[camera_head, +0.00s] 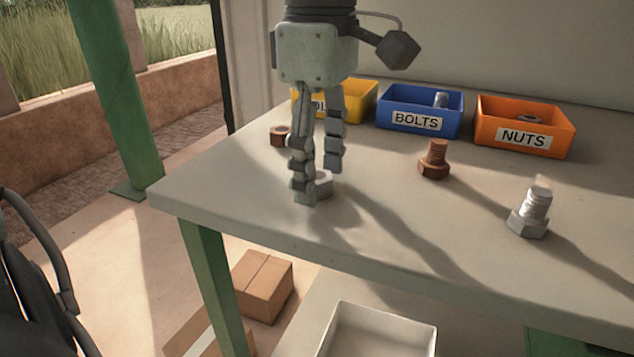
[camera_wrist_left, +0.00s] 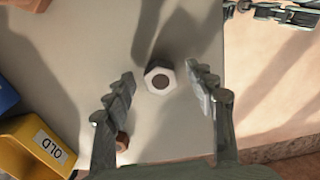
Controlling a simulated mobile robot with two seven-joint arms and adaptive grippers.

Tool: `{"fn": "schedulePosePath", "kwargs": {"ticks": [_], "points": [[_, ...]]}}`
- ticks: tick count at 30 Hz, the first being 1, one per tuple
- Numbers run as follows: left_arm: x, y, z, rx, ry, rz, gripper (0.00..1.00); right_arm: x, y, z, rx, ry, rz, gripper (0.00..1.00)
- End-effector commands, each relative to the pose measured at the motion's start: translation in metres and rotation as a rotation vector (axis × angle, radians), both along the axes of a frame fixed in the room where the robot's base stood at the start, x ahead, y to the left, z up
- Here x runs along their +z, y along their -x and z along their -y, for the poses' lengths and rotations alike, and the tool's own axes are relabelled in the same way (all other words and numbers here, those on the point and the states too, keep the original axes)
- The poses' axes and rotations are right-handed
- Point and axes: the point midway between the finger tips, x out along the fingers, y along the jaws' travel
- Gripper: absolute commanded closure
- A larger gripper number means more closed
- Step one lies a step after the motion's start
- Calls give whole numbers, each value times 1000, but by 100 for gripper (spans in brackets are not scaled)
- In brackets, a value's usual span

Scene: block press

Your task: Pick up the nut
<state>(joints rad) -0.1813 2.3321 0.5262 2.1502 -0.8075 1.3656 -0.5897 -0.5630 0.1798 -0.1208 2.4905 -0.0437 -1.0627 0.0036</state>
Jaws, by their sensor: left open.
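A silver hex nut (camera_head: 322,182) lies flat near the front left of the table. It also shows in the left wrist view (camera_wrist_left: 160,79), with its dark hole facing up. My left gripper (camera_head: 317,183) points down over the nut, open, with one finger on each side. In the left wrist view, gaps show between the nut and both fingers. In the head view the front finger partly hides the nut. What looks like my right gripper (camera_wrist_left: 275,13) is cut off at the top right of the left wrist view; its jaws are unclear.
A rusty nut (camera_head: 280,135) lies behind the left gripper. A rusty bolt (camera_head: 434,160) and a silver bolt (camera_head: 530,212) stand to the right. Yellow (camera_head: 359,102), blue BOLTS (camera_head: 384,117) and orange NUTS (camera_head: 563,141) bins line the back. The table's front edge is close to the nut.

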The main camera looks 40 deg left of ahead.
Motion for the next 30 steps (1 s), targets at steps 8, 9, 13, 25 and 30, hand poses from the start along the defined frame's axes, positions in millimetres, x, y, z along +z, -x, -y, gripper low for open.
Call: {"fn": "schedulePosePath", "kwargs": {"ticks": [8,9,13,25,30], "points": [[0,0,0,0,1,0,64,0,0,0,0,0,-1,60],[0,0,0,0,1,0,69,0,0,0,0,0,-1,60],[1,0,0,0,1,0,85,0,0,0,0,0,-1,60],[2,0,0,0,2,1,100,0,0,0,0,1,-3,60],[14,-1,0,-1,2,2,100,-2,4,3,-6,7,-26,60]]}}
